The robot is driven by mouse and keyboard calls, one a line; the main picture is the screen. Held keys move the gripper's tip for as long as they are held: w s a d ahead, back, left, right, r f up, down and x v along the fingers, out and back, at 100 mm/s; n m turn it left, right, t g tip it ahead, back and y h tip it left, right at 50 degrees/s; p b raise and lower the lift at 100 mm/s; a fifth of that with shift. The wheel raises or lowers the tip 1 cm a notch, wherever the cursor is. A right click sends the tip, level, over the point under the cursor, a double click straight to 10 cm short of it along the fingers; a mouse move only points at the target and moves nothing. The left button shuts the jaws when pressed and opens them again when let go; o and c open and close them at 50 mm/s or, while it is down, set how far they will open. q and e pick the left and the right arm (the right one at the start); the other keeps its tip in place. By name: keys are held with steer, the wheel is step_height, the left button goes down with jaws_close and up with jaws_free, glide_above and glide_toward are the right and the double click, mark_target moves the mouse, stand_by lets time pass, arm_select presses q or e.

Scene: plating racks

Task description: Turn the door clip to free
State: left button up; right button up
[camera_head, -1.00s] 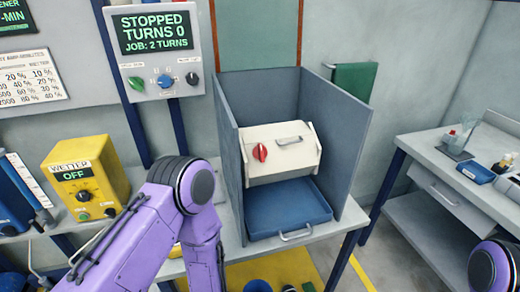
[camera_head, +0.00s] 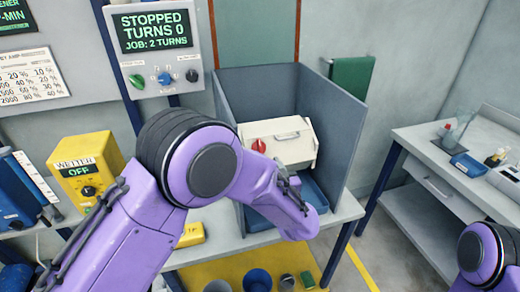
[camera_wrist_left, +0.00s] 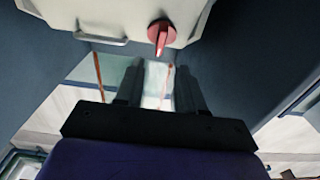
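The door clip (camera_head: 258,146) is a red lever on the front of a white box-like door (camera_head: 292,150) inside a grey three-walled booth. My left arm covers part of the door in the head view, and my left gripper is hidden there. In the left wrist view my left gripper (camera_wrist_left: 158,80) has two dark fingers apart with nothing between them. The red clip (camera_wrist_left: 161,34) is just beyond the fingertips, roughly in line with the gap. I see no contact. My right gripper is out of view.
Grey booth walls (camera_head: 338,115) rise around the door, and a blue tray (camera_head: 315,190) lies below it. A metal handle (camera_head: 287,135) is beside the clip. The control panel (camera_head: 154,45) reads STOPPED, TURNS 0. A yellow wetter box (camera_head: 84,160) reads OFF.

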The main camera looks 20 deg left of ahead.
mark_target(260, 149)
arm_select(q)
steer(key=p+x, duration=0.1)
steer(key=x, duration=0.6)
steer(key=shift+w+a+p, duration=0.25)
steer(key=shift+w+p, duration=0.05)
steer(key=shift+p, duration=0.1)
steer(key=shift+f, duration=0.1)
jaws_close()
